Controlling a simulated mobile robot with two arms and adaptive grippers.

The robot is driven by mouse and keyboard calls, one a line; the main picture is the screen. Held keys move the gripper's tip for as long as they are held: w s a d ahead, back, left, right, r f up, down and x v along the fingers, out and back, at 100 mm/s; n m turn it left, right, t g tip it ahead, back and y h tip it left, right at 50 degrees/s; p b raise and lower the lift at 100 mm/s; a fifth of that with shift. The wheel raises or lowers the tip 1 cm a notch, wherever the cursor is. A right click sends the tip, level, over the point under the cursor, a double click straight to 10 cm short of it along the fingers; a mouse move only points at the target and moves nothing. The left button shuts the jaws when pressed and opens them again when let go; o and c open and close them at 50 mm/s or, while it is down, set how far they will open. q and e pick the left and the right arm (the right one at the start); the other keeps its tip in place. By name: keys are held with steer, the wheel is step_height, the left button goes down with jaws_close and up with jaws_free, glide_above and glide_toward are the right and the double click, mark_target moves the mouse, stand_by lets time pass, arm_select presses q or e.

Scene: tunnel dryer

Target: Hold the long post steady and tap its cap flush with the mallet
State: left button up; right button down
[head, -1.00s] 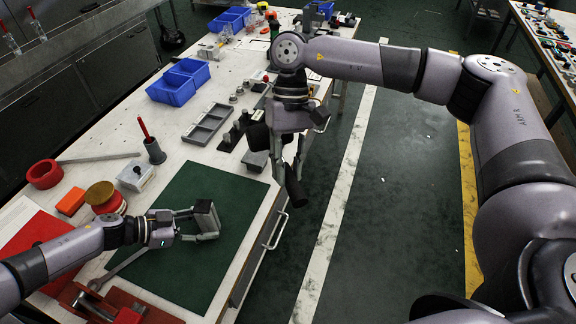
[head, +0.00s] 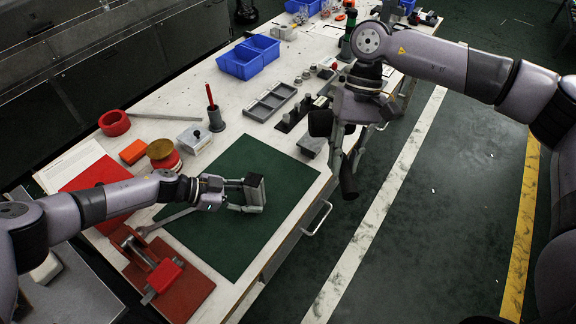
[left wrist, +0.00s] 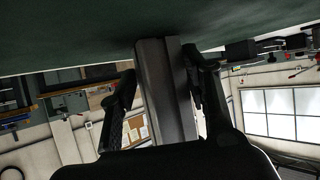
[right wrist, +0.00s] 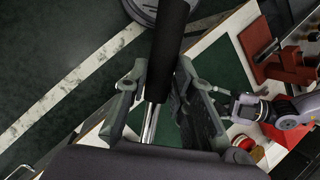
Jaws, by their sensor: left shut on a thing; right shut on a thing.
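The long post (head: 256,187) is a grey block standing on the green mat (head: 293,178), with a darker top. My left gripper (head: 246,193) is shut on it from the left. In the left wrist view the post (left wrist: 166,90) runs between the fingers to the mat. I cannot make out the cap's seating. My right gripper (head: 349,150) is shut on the mallet and holds it beyond the table's right edge. The mallet's black handle (head: 349,183) hangs below the fingers. In the right wrist view, a bright shaft and black grip (right wrist: 172,45) show between the fingers; the head cannot be told clearly.
A red vise (head: 165,275) and a wrench (head: 165,223) lie at the mat's near edge. A grey tray (head: 262,112), blue bins (head: 243,66), a dark holder (head: 216,120) and a red ring (head: 114,123) stand farther back. The floor right of the table is clear.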

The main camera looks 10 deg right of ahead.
steer(key=w+a+r+m+y, duration=0.2)
steer(key=w+a+m, duration=0.1)
steer(key=a+m, duration=0.7)
steer(key=w+a+r+m+y, duration=0.1)
steer(key=w+a+r+m, duration=0.15)
steer(key=a+m, duration=0.8)
steer(key=w+d+m+t+y, duration=0.2)
steer(key=w+m+t+y, duration=0.15)
steer(key=m+t, duration=0.45)
steer(key=w+d+m+t+y, duration=0.2)
steer(key=w+m+t, duration=0.25)
steer(key=m, duration=0.85)
steer(key=w+d+f+m+t+h, duration=0.2)
steer(key=d+f+m+t+h, duration=0.2)
steer(key=f, duration=0.6)
steer(key=shift+w+d+f+m+t, duration=0.2)
steer(key=shift+d+m+t, duration=0.95)
steer(key=shift+d, duration=0.1)
steer(key=shift+h, duration=0.25)
